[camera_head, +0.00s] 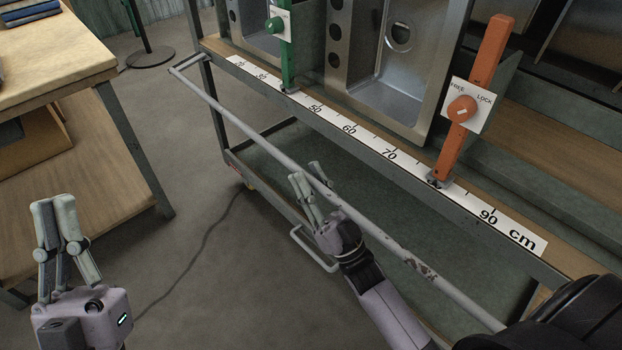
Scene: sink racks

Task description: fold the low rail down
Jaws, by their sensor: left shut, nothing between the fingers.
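A long grey rail (240,128) runs along the front of the rack, from the upper left down to the lower right. Its far end joins the rack frame through a short bent arm. The rail stands out from the frame. My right gripper (306,172) is at the rail's middle, with its fingertips on either side of the rail; whether they grip it is unclear. My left gripper (55,205) is shut and empty, at the lower left over the floor, well apart from the rail.
A white centimetre scale (350,130) lies along the rack's edge. A green post (287,60) and an orange post (478,90) with a FREE/LOCK knob stand there before metal sinks (390,60). A small U-shaped bar (314,252) sits below the rail. A wooden table (50,50) is left.

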